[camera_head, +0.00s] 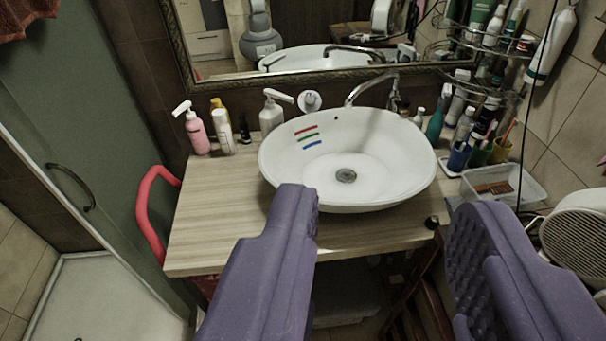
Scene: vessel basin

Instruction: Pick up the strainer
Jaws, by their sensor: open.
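The strainer (346,176) is a small dark round piece at the drain in the bottom of the white basin (400,150). The basin is an oval vessel with red, green and blue stripes on its inner left wall. My gripper (390,215) is open and empty, its two purple fingers spread wide. It is in front of the basin, nearer the camera, and apart from the strainer. The left fingertip overlaps the basin's front rim in the picture.
A curved faucet (372,88) reaches over the basin's back rim. Bottles, including a pink soap pump (197,132), stand left of the basin. Cups, bottles and a clear tray (500,186) crowd the right. The wooden counter (215,215) is bare at front left. A mirror (300,50) stands behind.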

